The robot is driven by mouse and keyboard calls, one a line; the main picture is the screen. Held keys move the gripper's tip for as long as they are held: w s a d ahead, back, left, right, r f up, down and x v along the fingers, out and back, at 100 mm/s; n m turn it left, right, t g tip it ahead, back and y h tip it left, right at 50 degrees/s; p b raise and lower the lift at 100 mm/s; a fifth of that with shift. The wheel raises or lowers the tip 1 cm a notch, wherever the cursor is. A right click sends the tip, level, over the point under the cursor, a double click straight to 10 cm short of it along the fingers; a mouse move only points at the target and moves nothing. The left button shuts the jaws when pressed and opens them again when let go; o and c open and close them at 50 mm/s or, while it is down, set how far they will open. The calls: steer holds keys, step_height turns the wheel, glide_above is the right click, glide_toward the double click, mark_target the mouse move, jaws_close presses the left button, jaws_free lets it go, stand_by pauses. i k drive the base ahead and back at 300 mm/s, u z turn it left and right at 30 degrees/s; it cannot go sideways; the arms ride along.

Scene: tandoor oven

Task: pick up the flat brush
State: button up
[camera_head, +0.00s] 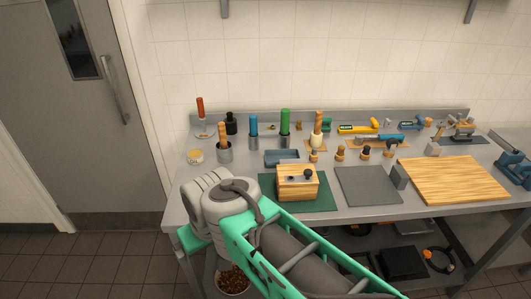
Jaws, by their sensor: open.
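I cannot tell for sure which thing is the flat brush. One brush-like thing (318,131) has a wooden handle and a pale, wide lower part, and stands near the back middle of the steel table (355,219). A grey cup (224,153) at the left holds something with an orange-brown handle (222,130). My mint and grey arm reaches in from the bottom and covers the table's front left corner. My gripper is not visible, so I cannot see where it is relative to these things.
Blue (253,124) and green (285,120) upright handles stand at the back. A wooden box (297,188) sits on a green mat (322,203), beside a grey slab (368,186) and a wooden board (452,180). Several small stamps stand behind the slab. A door (75,110) is at the left.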

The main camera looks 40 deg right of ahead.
mark_target(221, 125)
steer(key=u, duration=0.55)
steer(key=k, duration=1.3)
steer(key=u, duration=0.7)
steer(key=i, duration=2.95)
steer(key=z, duration=0.8)
steer(key=i, duration=0.8)
steer(key=z, duration=1.55)
steer(key=i, duration=0.8)
steer(key=z, duration=0.7)
